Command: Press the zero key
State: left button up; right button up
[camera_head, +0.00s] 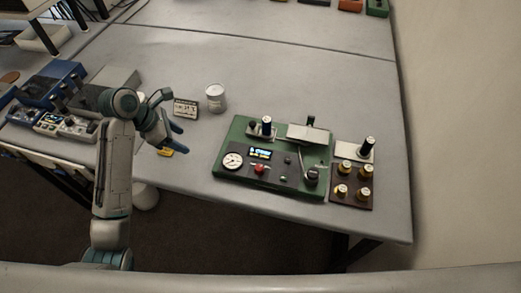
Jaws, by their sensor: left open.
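A green instrument panel (226,168) lies on the grey table right of centre. It carries a round white gauge (232,160), a small lit display (260,153), a red button (260,169), a small green button (283,179) and a dark knob (312,174). Key labels are too small to read, so I cannot tell which one is the zero key. My left gripper (168,112) is open and empty, above the table left of the panel and clear of it. My right gripper is not in view.
A small dark-framed display box (185,108) and a white can (215,97) stand near my left gripper. A brown tray (350,204) with several gold-coloured cylinders adjoins the panel's right side. Blue and grey devices (52,88) crowd the left. The table behind the panel is clear.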

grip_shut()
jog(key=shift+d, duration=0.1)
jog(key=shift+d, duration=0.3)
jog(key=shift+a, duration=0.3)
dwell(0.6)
